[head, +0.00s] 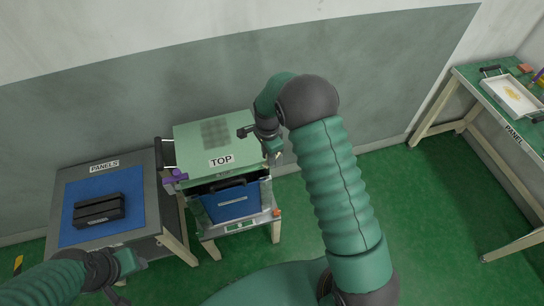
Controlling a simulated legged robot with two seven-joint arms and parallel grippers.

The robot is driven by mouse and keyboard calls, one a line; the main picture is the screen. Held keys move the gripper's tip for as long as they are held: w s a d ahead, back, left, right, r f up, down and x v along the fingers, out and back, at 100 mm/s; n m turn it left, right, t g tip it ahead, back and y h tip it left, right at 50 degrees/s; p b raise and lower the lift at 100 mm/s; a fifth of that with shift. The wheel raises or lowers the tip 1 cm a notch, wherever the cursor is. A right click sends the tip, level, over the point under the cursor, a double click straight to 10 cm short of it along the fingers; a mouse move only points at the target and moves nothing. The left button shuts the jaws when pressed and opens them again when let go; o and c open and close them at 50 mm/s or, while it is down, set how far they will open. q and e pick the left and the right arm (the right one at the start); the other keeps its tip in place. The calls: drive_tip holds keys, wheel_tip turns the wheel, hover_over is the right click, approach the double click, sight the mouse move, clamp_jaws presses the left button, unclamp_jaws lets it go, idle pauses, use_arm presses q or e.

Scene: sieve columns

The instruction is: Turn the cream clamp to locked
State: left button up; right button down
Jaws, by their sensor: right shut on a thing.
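A sieve column with a green lid marked TOP (190,143) stands on a small stand in the middle. My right gripper (272,154) is at the column's right side, just below the lid's edge. It is shut on a small pale piece that looks like the cream clamp, mostly hidden by the gripper, so its turn position cannot be told. A purple clamp (175,177) sits on the column's left side. My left gripper (122,291) is low at the left, away from the column, partly cut off by the frame; its jaws are unclear.
A blue drawer-like panel with a black handle (230,203) sits under the lid. A table with a blue mat (75,200) and a black block (98,210) stands left. A PANEL bench (470,83) with a tray (512,97) stands far right, across open green floor.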

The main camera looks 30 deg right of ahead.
drive_tip(key=w+m, duration=0.1)
drive_tip(key=m+p, duration=0.1)
drive_tip(key=m, duration=0.1)
drive_tip(key=shift+w+a+r+m, duration=0.1)
drive_tip(key=shift+w+a+m, duration=0.05)
drive_tip(key=shift+w+m, duration=0.2)
drive_tip(key=shift+w+m+p, duration=0.25)
drive_tip(key=shift+w+m, duration=0.15)
drive_tip(key=shift+m, duration=0.5)
drive_tip(key=shift+w+m+p, duration=0.2)
drive_tip(key=shift+w+m, duration=0.2)
drive_tip(key=shift+m, duration=0.45)
drive_tip(key=c, duration=1.5)
unclamp_jaws()
drive_tip(key=shift+o, duration=1.3)
wheel_tip(320, 180, up, 16)
drive_tip(key=b, duration=0.1)
drive_tip(key=shift+r, duration=0.25)
